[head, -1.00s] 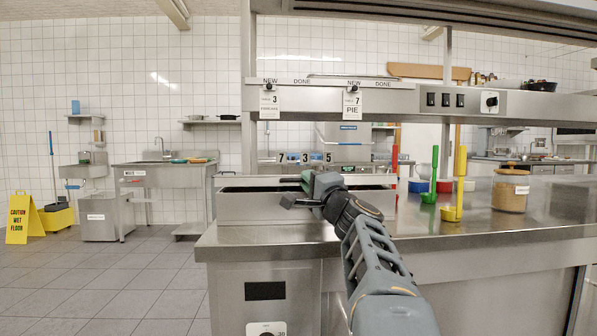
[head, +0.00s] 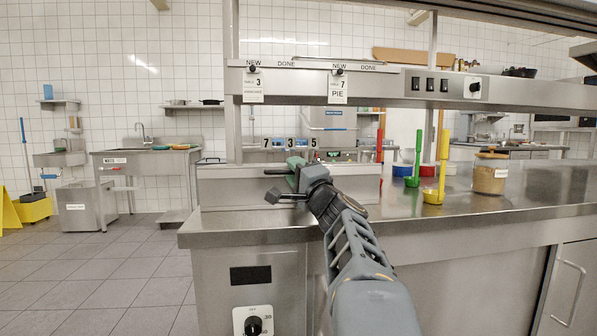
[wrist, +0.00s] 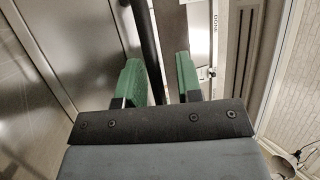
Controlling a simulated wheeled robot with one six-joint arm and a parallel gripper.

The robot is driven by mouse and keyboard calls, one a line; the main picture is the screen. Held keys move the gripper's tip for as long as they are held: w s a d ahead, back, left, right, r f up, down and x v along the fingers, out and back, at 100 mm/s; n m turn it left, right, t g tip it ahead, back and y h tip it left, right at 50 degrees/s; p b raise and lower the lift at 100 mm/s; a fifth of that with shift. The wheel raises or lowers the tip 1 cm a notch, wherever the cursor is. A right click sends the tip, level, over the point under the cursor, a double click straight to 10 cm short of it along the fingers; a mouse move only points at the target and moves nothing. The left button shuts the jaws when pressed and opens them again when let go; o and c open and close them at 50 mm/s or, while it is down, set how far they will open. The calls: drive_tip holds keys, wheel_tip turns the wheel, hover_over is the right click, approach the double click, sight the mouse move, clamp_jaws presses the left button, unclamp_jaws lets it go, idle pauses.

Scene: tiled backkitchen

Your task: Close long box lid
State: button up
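A long low steel box (head: 232,187) sits on the left end of the steel counter. Its long front side faces me, and my arm covers its right part. I cannot tell from these views how far its lid is open. My gripper (head: 275,183) is at the box's front upper edge, in front of it in the head view. In the wrist view its two green finger pads (wrist: 160,78) stand apart. A dark bar (wrist: 146,35) runs through the gap between them. I cannot tell whether it belongs to the box or whether the pads touch it.
The steel counter (head: 420,222) has colored cups with tall handles, including a yellow one (head: 433,195), and a labelled jar (head: 490,175) to the right. A steel shelf (head: 415,88) with hanging tags runs above. Open tiled floor (head: 100,265) lies left.

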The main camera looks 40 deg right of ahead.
drive_tip(key=shift+a, duration=0.1)
idle(0.3)
drive_tip(key=v, duration=1.3)
drive_tip(key=shift+s+f+p, duration=0.15)
drive_tip(key=shift+s+p, duration=0.25)
